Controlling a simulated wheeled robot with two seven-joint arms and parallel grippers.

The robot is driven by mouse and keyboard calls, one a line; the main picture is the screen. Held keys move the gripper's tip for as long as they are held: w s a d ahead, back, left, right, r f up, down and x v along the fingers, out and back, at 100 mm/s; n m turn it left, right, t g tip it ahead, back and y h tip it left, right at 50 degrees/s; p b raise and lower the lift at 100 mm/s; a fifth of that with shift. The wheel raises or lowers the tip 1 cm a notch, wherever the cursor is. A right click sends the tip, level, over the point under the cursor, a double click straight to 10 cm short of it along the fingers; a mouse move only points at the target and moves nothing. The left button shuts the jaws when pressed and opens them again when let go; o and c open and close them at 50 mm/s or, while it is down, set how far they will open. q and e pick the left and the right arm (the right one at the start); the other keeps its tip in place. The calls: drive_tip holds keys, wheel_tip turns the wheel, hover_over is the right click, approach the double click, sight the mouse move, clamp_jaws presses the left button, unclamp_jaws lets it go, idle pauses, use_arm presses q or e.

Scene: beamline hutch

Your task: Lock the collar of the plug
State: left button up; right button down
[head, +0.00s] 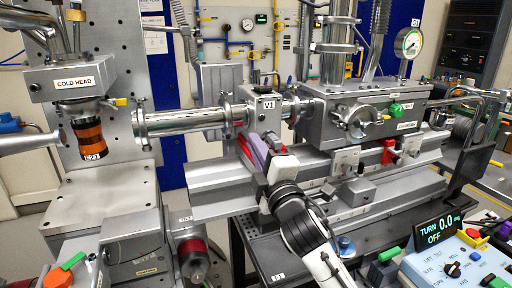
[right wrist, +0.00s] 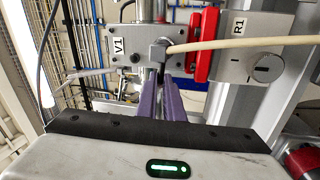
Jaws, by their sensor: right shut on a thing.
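In the right wrist view, a small grey plug (right wrist: 159,51) with a pale cable sits against the face of the grey box marked V1 (right wrist: 119,46). The purple fingers of my right gripper (right wrist: 163,92) reach up to it and are shut on it. Their tips hide its lower part, and I cannot make out the collar or its lock state. In the head view, my right gripper (head: 259,146) is at the front of the V1 box (head: 264,103), and the plug is not clear there. My left gripper is not in view.
A red part (right wrist: 202,45) and the grey R1 box (right wrist: 243,48) stand right of the plug. A steel rail (head: 215,205) runs below. A steel tube (head: 185,120) leads left toward the cold head (head: 77,82). A control box (head: 463,262) stands front right.

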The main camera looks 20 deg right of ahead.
drive_tip(key=r+m+h, duration=0.1)
drive_tip(key=m, duration=0.2)
drive_tip(key=r+m+h, duration=0.1)
drive_tip(key=m, duration=0.3)
drive_tip(key=d+r+m+g, duration=0.1)
drive_tip(key=m, duration=0.2)
drive_tip(key=shift+r+h, duration=0.2)
drive_tip(key=shift+h, duration=0.2)
drive_tip(key=m, duration=0.1)
drive_tip(key=d+m, duration=0.1)
drive_tip(key=m, duration=0.1)
drive_tip(key=r+m+g, duration=0.1)
drive_tip(key=m, duration=0.1)
drive_tip(key=shift+d+h, duration=0.3)
drive_tip(key=shift+d+r+m+g, duration=0.15)
drive_tip(key=shift+d+m, duration=0.2)
drive_tip(key=shift+m, duration=0.5)
drive_tip(key=shift+d+r+m+g, duration=0.15)
drive_tip(key=shift+d+m, duration=0.15)
drive_tip(key=shift+m, duration=0.55)
drive_tip(key=shift+f, duration=0.1)
drive_tip(key=c, duration=1.9)
unclamp_jaws()
